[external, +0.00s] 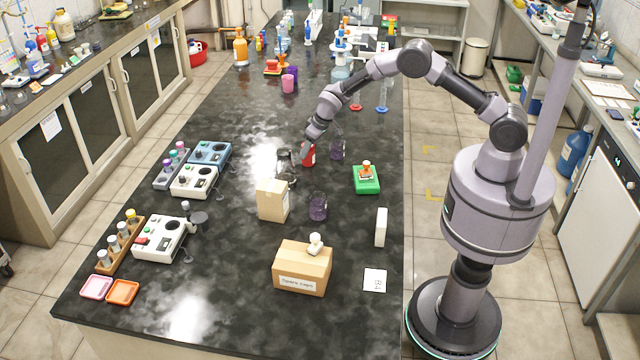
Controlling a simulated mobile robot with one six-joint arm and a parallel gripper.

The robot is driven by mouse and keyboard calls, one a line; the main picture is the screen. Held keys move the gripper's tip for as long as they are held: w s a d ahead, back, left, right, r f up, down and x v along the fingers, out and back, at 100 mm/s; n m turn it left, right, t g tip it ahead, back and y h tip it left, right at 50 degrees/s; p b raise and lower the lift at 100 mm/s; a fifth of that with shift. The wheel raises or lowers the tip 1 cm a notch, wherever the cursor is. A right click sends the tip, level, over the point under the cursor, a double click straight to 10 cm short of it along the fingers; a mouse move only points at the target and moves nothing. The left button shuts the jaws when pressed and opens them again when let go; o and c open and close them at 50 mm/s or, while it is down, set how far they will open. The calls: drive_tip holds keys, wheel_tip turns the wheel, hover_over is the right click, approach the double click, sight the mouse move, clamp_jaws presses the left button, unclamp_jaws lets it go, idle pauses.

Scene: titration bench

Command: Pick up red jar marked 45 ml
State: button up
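A red jar (309,157) stands on the dark bench near its middle. Its marking is too small to read, and its upper part is partly hidden by my gripper. My gripper (305,151) is at the jar, its end reaching down over the jar's upper left side. I cannot tell whether the fingers are around the jar or beside it, or whether they are open or shut.
A dark glass vessel (286,165) stands just left of the jar, and a purple beaker (337,149) just right. Bare bench lies behind and left.

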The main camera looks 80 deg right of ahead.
drive_tip(key=c, duration=0.6)
drive_tip(key=shift+r, duration=0.15)
